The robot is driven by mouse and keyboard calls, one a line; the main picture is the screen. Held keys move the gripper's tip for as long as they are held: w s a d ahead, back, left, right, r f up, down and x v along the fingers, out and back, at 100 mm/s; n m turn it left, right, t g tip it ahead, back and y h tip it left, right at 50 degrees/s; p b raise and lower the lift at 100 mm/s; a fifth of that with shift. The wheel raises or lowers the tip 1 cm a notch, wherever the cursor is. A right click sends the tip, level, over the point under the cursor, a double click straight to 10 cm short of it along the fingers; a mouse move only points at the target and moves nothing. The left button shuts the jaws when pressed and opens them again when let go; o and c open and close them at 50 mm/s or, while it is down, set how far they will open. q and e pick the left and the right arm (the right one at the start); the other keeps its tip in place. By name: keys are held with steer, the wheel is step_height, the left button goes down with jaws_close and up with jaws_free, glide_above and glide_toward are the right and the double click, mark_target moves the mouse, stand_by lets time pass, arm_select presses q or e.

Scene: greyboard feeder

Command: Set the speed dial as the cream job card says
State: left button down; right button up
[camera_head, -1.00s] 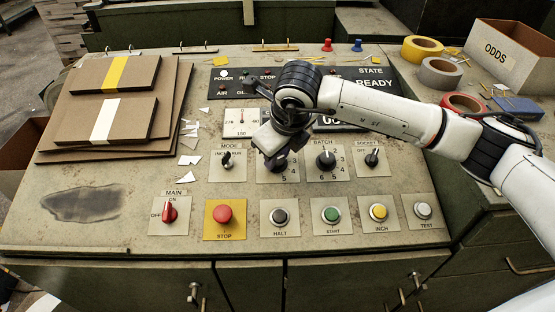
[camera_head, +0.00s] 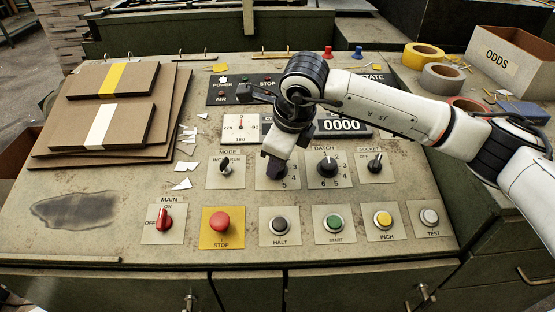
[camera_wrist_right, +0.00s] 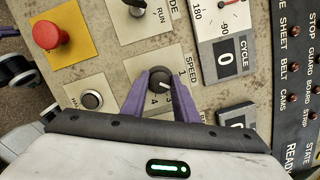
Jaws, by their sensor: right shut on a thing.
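The speed dial (camera_wrist_right: 160,76) is a dark round knob on a pale plate marked SPEED. My right gripper (camera_wrist_right: 161,84) is shut on it, one purple finger on each side. A short white mark shows on the knob's face, towards the numbers 1 to 4; I cannot tell exactly which number it points at. In the head view my right gripper (camera_head: 274,168) hides most of the dial, with 4 and 5 showing beside it. I cannot make out a cream job card for certain.
The mode knob (camera_head: 225,167) is left of the speed dial and the batch knob (camera_head: 327,168) is right. The red stop button (camera_head: 220,221) and several other buttons line the front. Cardboard stacks (camera_head: 105,125) lie left. Tape rolls (camera_head: 442,77) and an ODDS box (camera_head: 500,60) are right.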

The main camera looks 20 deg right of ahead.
steer(key=o, duration=1.1)
steer(key=shift+c, duration=0.2)
steer(key=v, duration=1)
steer(key=shift+r, duration=0.15)
steer(key=shift+s, duration=0.1)
